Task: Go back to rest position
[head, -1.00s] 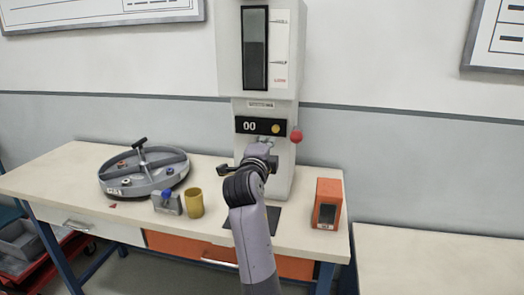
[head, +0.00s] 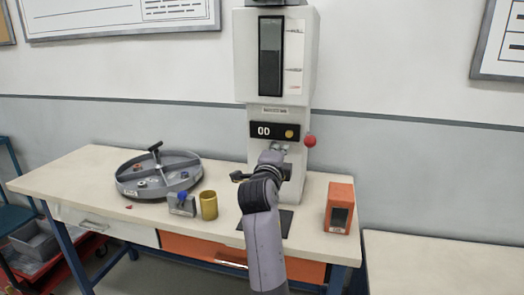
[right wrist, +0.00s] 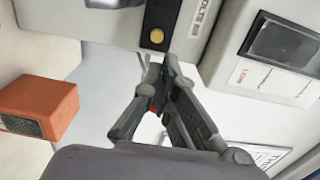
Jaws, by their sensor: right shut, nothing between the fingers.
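My right gripper (head: 279,148) is in front of the white column machine (head: 310,60), just below its black panel with a display and a yellow button (head: 289,134). In the right wrist view my right gripper (right wrist: 160,72) is shut and empty, with its fingers pointing towards the panel. The yellow button (right wrist: 157,36) shows beyond the fingertips. I cannot tell whether the fingers touch the machine. A red ball knob (head: 310,141) sticks out on the machine's right side. My left gripper is not in view.
On the workbench (head: 70,180) stand a round grey divided tray (head: 128,190), a small grey block with a blue top (head: 182,205), a yellow cup (head: 209,206) and an orange box (head: 340,208). Another table (head: 430,262) is at right. A red cart (head: 75,268) is at left.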

